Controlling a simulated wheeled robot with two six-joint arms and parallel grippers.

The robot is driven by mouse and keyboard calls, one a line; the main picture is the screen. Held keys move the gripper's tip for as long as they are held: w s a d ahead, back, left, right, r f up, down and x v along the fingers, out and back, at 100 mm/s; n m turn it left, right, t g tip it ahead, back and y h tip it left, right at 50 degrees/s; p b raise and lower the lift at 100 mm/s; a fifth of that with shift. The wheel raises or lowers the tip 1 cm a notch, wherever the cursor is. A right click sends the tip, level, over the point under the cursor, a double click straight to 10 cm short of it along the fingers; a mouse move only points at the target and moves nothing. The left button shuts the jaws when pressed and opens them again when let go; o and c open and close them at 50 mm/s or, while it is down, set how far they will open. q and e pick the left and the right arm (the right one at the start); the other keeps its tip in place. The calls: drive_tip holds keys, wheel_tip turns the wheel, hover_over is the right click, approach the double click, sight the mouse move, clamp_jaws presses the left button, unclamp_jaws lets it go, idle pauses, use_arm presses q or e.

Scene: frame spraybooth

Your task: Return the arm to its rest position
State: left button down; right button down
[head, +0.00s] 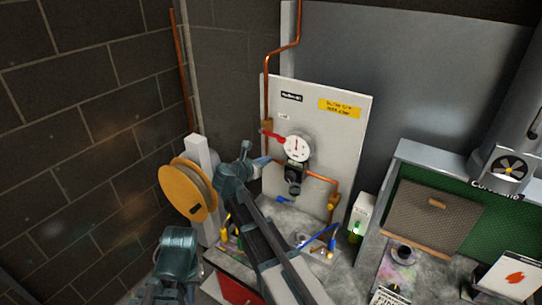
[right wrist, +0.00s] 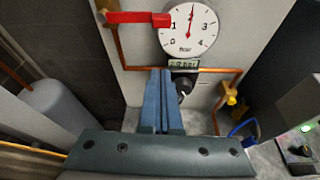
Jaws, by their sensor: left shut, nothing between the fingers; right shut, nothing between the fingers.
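My right gripper (head: 262,160) reaches in over the bench, its blue fingers shut and empty. In the right wrist view the closed fingers (right wrist: 158,90) point at the white panel, below the red valve lever (right wrist: 138,17) and left of the black regulator knob (right wrist: 185,86). I cannot tell whether the fingertips touch anything. My left gripper (head: 176,245) is low at the left, in front of the bench, shut, with its fingers hard to make out.
The white panel (head: 345,135) carries a round gauge (head: 296,147) and copper pipes. A yellow hose reel (head: 187,190) stands close left of my right gripper. A green-backed booth (head: 480,225) is at right. A blue-handled tool (head: 320,237) lies on the bench.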

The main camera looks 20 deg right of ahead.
drive_tip(key=shift+s+a+r, duration=0.15)
drive_tip(key=shift+s+a, duration=0.15)
drive_tip(key=shift+a, duration=0.1)
drive_tip(key=s+a+f+m+g+y+b, duration=0.2)
drive_tip(key=s+a+f+m+g+b, duration=0.15)
drive_tip(key=s+a+f+m, duration=0.35)
drive_tip(key=s+a+f+m+g+y+b, duration=0.25)
drive_tip(key=s+f+m+b, duration=0.25)
drive_tip(key=s+f, duration=0.5)
drive_tip(key=s+a+f+m+g+y+b, duration=0.1)
drive_tip(key=s+a+f+m+y+b, duration=0.1)
drive_tip(key=s+a+f+m, duration=0.2)
drive_tip(key=s+a+f+m+g+y+b, duration=0.2)
drive_tip(key=s+a+f+m+y, duration=0.1)
drive_tip(key=s+a+f+m, duration=0.2)
drive_tip(key=s+f, duration=0.2)
drive_tip(key=s, duration=0.2)
drive_tip(key=shift+s+a+b, duration=0.4)
